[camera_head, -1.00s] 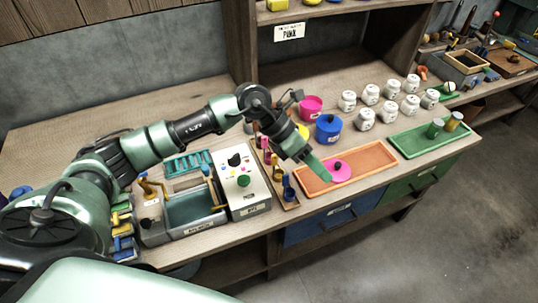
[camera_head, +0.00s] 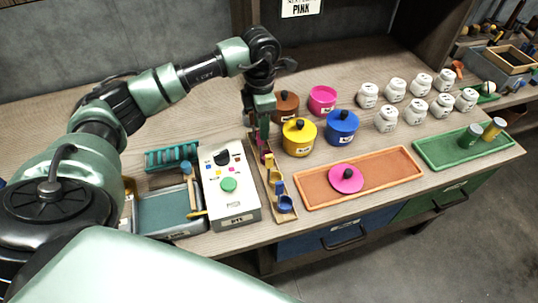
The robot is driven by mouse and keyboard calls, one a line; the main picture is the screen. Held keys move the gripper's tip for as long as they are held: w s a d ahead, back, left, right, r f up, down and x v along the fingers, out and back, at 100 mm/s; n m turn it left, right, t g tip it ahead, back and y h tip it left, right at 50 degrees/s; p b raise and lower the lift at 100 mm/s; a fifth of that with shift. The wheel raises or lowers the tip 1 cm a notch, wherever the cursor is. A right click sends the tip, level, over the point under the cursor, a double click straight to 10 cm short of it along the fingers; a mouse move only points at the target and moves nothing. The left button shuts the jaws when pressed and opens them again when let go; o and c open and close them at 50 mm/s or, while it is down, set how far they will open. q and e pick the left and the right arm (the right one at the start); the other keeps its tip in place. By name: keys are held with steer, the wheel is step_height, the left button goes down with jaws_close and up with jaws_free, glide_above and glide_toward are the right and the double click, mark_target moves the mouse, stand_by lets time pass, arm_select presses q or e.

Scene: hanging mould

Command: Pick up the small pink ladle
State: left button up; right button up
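A narrow wooden rack (camera_head: 288,214) stands right of the white dye box and holds small ladles in a row. The small pink ladle (camera_head: 267,160) is at the rack's back end, partly hidden. Yellow (camera_head: 274,178) and blue (camera_head: 284,201) ladles sit in front of it. My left gripper (camera_head: 260,140) points down just above and behind the pink ladle. Its fingers are seen edge-on, so I cannot tell whether they are open or touch the ladle. My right gripper is not in view.
Brown (camera_head: 285,106), yellow (camera_head: 299,137) and blue (camera_head: 342,127) lidded pots stand close on the right, with an open pink pot (camera_head: 322,99). A pink lid (camera_head: 346,178) lies in the orange tray (camera_head: 392,168). The white dye box (camera_head: 231,201) is close on the left.

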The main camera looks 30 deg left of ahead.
mark_target(263, 143)
arm_select(q)
steer(key=shift+f+p, duration=0.35)
steer(key=shift+f, duration=0.6)
steer(key=shift+d+f+p, duration=0.1)
steer(key=shift+f+p, duration=0.2)
steer(key=shift+f, duration=0.1)
step_height(263, 143, down, 4)
steer(key=shift+w+d+r+p, duration=0.1)
steer(key=shift+d+r+p, duration=0.05)
steer(key=shift+p, duration=0.55)
steer(key=shift+f, duration=0.4)
jaws_close()
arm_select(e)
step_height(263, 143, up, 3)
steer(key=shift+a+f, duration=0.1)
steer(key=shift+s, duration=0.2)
